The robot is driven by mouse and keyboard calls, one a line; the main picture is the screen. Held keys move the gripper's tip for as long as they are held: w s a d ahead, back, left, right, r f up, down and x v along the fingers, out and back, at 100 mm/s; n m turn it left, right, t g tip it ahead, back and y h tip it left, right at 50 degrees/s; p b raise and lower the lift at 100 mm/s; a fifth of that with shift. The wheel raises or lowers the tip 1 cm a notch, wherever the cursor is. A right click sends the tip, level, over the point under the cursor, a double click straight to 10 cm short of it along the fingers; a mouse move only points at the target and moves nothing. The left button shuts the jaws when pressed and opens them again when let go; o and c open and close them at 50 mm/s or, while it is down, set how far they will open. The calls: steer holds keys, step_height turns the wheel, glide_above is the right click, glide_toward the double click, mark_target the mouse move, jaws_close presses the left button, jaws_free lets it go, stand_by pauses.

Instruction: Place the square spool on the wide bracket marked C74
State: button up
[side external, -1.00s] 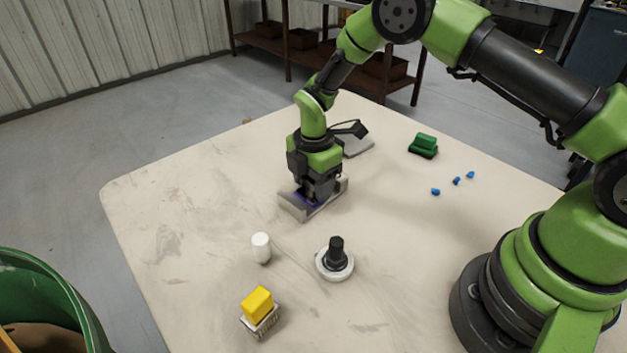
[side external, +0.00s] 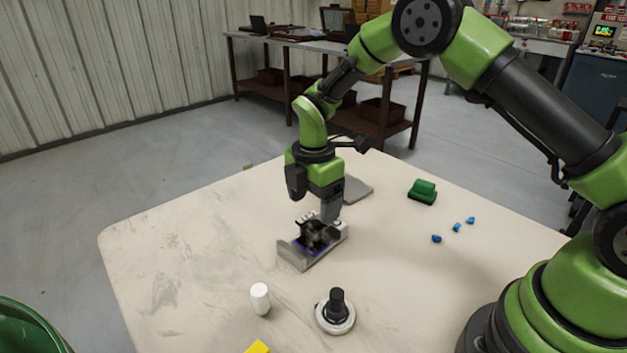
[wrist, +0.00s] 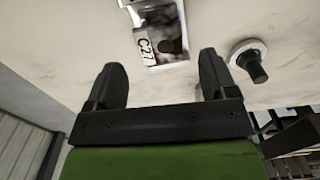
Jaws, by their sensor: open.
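A silver bracket (side external: 293,256) with raised ends and a blue strip lies mid-table. A dark, blocky piece (side external: 314,234), seemingly the square spool, sits in it between the ends; its exact shape is unclear. In the wrist view, the bracket's white label (wrist: 143,46) appears to read C27, not C74. The dark piece (wrist: 170,28) shows beside the label, partly cut off by the top edge. My gripper (side external: 314,205) is just above the bracket, fingers pointing down. In the wrist view, my gripper (wrist: 162,72) has its fingers wide apart with nothing between them.
A black knob on a white round base (side external: 336,311) and a white cylinder (side external: 260,298) stand in front. A yellow block (side external: 257,347) is at the bottom edge. Behind are a flat grey piece (side external: 356,188), a green block (side external: 423,191) and small blue bits (side external: 457,227). The table's left is clear.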

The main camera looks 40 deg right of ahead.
step_height(320, 180, up, 5)
steer(key=shift+r, duration=0.1)
step_height(320, 180, up, 10)
steer(key=m+t, duration=0.2)
steer(key=m, duration=0.4)
glide_above(313, 221)
steer(key=s, duration=0.5)
steer(key=s+r+m+t+y, duration=0.1)
steer(key=s+r+m+t, duration=0.1)
steer(key=s+m, duration=0.6)
steer(key=s+d+r+m+t+y, duration=0.1)
steer(key=s+r+m+t, duration=0.2)
steer(key=s+r+m, duration=0.2)
steer(key=s+m, duration=0.3)
steer(key=s, duration=0.2)
steer(key=shift+s+d+r, duration=0.2)
steer(key=shift+s, duration=0.15)
